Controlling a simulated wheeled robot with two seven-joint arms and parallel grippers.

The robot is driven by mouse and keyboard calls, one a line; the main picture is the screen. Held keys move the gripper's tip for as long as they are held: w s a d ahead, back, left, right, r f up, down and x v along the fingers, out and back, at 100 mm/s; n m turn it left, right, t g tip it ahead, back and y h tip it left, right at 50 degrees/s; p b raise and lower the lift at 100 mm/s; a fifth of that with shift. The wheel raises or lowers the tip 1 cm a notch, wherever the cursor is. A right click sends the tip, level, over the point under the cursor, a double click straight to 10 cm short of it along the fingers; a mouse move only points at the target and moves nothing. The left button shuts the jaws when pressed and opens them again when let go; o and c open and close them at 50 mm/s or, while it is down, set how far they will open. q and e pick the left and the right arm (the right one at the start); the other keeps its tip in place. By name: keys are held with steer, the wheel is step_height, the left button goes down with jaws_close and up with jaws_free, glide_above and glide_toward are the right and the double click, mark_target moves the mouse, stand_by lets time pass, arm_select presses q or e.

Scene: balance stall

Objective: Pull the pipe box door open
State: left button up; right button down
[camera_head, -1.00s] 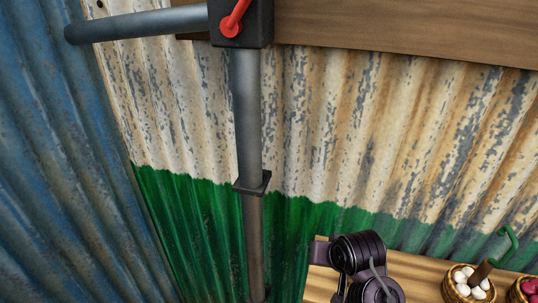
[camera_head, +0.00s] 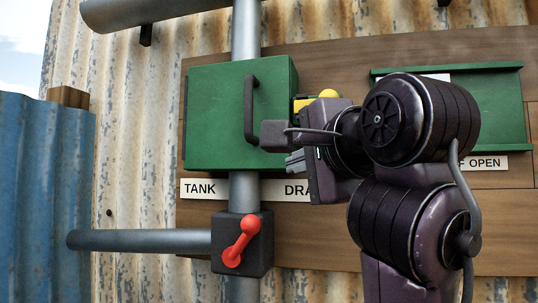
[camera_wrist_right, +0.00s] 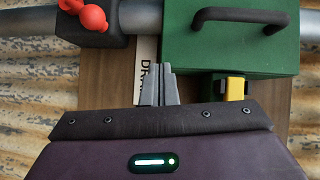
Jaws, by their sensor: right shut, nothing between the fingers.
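The green pipe box (camera_head: 215,120) sits on the vertical grey pipe, and its door looks closed. A dark upright bar handle (camera_head: 250,108) is on its front. In the right wrist view, the box (camera_wrist_right: 212,52) and its handle (camera_wrist_right: 240,17) are at the upper right. My right gripper (camera_head: 294,161) is beside the box's lower right, apart from the handle. In the wrist view its fingers (camera_wrist_right: 159,72) are together and empty. A yellow part (camera_wrist_right: 236,88) shows at the box's edge, partly hidden by my arm in the head view. My left gripper is not in view.
A red valve lever (camera_head: 241,243) on a black block is below the box. A label strip (camera_head: 200,188) reads "TANK". A green-framed panel (camera_head: 498,100) is behind my right arm. Blue corrugated metal (camera_head: 40,190) stands at the left.

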steer(key=s+a+r+t, duration=0.1)
steer(key=s+a+r, duration=0.1)
steer(key=s+r, duration=0.4)
steer(key=p, duration=0.5)
glide_toward(257, 129)
steer(key=shift+m+y, duration=0.3)
steer(key=shift+m, duration=0.1)
steer(key=x, duration=0.4)
steer(key=shift+w+r, duration=0.1)
steer(key=shift+w, duration=0.05)
steer(key=shift+w+a+p, duration=0.2)
steer(key=shift+w+p, duration=0.25)
steer(key=shift+w, duration=0.15)
steer(key=shift+f, duration=0.2)
